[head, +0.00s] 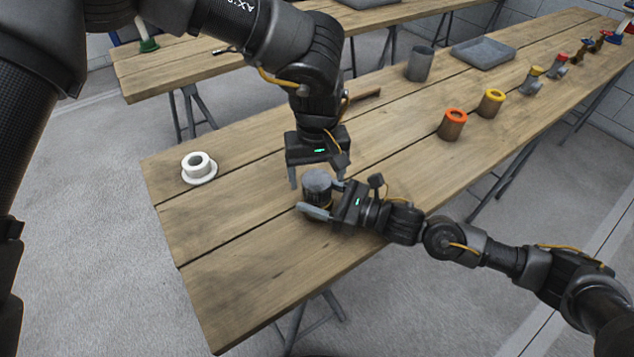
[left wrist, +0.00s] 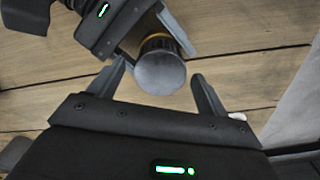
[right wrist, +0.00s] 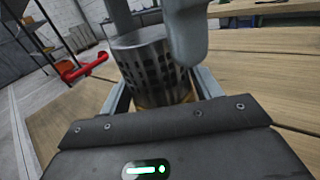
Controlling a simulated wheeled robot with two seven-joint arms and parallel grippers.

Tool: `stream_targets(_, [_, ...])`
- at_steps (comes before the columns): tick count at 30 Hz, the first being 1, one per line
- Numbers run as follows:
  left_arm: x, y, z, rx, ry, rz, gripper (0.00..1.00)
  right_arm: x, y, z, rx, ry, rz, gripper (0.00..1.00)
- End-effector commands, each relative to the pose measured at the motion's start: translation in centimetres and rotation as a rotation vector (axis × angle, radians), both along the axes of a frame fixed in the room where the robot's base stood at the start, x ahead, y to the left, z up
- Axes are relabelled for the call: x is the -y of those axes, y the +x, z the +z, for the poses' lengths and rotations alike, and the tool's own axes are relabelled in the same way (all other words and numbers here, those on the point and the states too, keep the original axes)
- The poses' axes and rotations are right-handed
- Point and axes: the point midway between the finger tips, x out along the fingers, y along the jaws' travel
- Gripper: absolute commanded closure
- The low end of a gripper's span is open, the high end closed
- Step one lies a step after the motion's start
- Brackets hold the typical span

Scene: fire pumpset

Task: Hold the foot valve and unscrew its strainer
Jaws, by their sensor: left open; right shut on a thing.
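The foot valve stands on the near part of the wooden table, its grey perforated strainer (head: 317,183) on top; the strainer also shows in the left wrist view (left wrist: 160,68) and the right wrist view (right wrist: 152,62). The brass-coloured valve body (right wrist: 165,97) is below the strainer, mostly hidden by fingers. My right gripper (head: 326,203) is shut on the body from the right side. My left gripper (head: 316,182) points down from above, open, its fingers on either side of the strainer with visible gaps in the left wrist view (left wrist: 164,80).
A white flanged ring (head: 198,168) lies on the table to the left. An orange-topped cylinder (head: 453,124), a yellow-topped one (head: 491,102), a grey cup (head: 420,64) and a grey tray (head: 483,53) stand farther back. The table's front left is clear.

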Motion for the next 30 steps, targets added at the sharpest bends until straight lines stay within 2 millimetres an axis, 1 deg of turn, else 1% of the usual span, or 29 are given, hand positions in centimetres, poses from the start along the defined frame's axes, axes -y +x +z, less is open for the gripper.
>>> stream_targets(2, [0.0, -0.1, 0.3, -0.001, 0.001, -0.001, 0.23, -0.1, -0.1, -0.1, -0.001, -0.001, 0.002, 1.0])
stream_targets(4, [0.0, -0.1, 0.4, -0.002, 0.001, -0.001, 0.29, -0.1, -0.1, -0.1, -0.001, 0.0, 0.002, 1.0])
stream_targets(6, [0.1, 0.0, 1.2, -0.001, -0.001, 0.0, 0.36, 0.0, -0.1, 0.0, -0.001, -0.001, 0.002, 1.0])
stream_targets(9, [0.1, 0.0, 2.8, 0.0, -0.003, 0.001, 0.36, 0.0, -0.1, -0.1, -0.001, -0.001, 0.002, 1.0])
stream_targets(12, [0.1, -0.1, 3.7, -0.002, 0.0, 0.0, 0.36, 0.0, -0.1, -0.1, -0.001, -0.001, 0.001, 1.0])
stream_targets(16, [0.0, -0.1, 3.7, -0.002, 0.001, -0.001, 0.36, 0.0, -0.1, -0.1, -0.001, -0.001, 0.001, 1.0])
stream_targets(20, [0.0, -0.1, 2.9, -0.002, 0.002, -0.001, 0.36, 0.0, 0.0, -0.1, -0.001, -0.001, 0.001, 1.0])
stream_targets(30, [0.0, -0.1, -2.1, -0.005, 0.002, 0.0, 0.36, 0.0, 0.0, -0.1, -0.001, -0.001, 0.0, 1.0])
